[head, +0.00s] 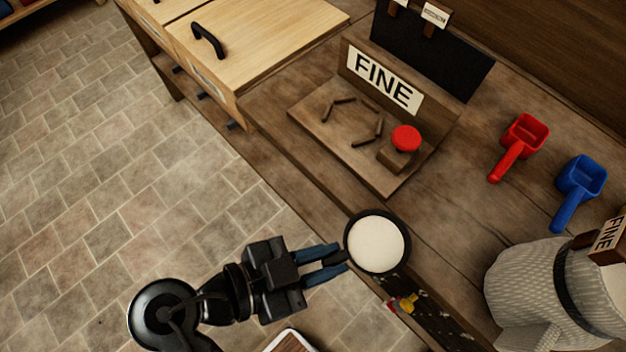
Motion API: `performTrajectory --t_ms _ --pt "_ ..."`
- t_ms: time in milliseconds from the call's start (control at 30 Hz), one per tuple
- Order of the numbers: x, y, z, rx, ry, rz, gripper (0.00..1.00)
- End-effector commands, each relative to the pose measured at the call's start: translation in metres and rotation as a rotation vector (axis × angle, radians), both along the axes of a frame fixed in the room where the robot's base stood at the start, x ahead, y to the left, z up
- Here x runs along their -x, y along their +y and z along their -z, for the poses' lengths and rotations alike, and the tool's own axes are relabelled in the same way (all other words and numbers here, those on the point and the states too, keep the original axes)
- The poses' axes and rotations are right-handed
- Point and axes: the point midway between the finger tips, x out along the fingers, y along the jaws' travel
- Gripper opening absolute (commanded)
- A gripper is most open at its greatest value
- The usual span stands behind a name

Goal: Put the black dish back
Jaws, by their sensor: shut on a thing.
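The black dish (349,246) is round, with a dark rim and a pale cream-white inside or filling. My gripper (334,263) is shut on the left side of its rim, with blue fingers reaching in from the lower left. The dish is over the front edge of the wooden counter; I cannot tell its height above it. Behind it stands a wooden stand (318,121) with a "FINE" sign (383,80). Several short dark strips lie in a broken ring on its base, with bare wood inside. A red round button (406,138) on a block sits at the base's right.
A red scoop (518,148) and a blue scoop (578,192) lie on the right of the counter. A pale woven sack (540,292) with a "FINE" tag stands at lower right. A wooden drawer cabinet (265,40) is at upper left. Counter between stand and scoops is clear.

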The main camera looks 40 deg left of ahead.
Motion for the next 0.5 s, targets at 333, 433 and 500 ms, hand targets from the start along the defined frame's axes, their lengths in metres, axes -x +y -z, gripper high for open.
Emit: performTrajectory --t_ms 333,433,500 --pt "-0.029 -0.014 0.004 0.000 0.000 0.002 0.00" --pt "-0.037 -0.018 0.005 -0.001 0.001 0.004 0.00" --pt "-0.043 -0.020 0.005 -0.001 0.001 0.002 0.00"
